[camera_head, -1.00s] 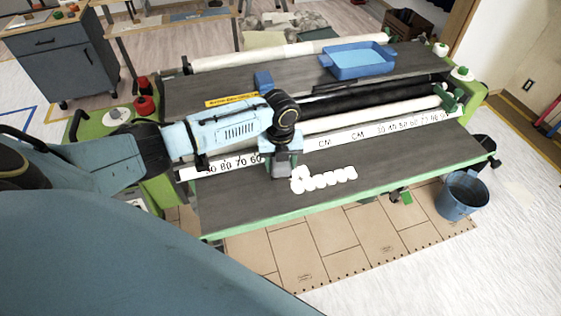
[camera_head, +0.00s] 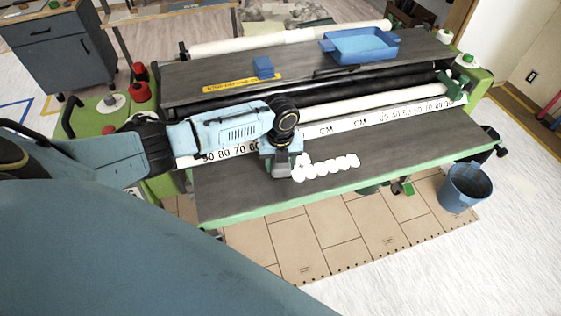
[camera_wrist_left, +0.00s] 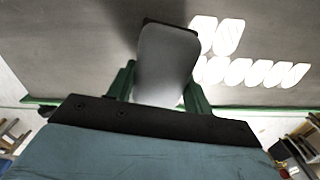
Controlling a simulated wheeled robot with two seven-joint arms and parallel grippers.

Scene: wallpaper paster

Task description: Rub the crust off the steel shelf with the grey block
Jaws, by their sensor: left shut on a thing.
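My left gripper (camera_head: 281,160) is shut on the grey block (camera_wrist_left: 168,60) and holds it down at the steel shelf (camera_head: 240,190). In the left wrist view the block sits between the two green fingers (camera_wrist_left: 160,92). The white crust (camera_head: 327,167) is several rounded patches in two uneven rows on the shelf, just right of the block. The crust also shows in the left wrist view (camera_wrist_left: 250,72), with its nearest patches beside the block's right edge. Whether the block touches the shelf or any patch is hard to tell. My right gripper is not in view.
A white ruler strip (camera_head: 345,126) and rollers (camera_head: 370,102) run behind the shelf. A blue tray (camera_head: 360,45) and a small blue block (camera_head: 263,67) stand on the rear deck. A blue bucket (camera_head: 465,188) is on the floor at right. The shelf's right part is clear.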

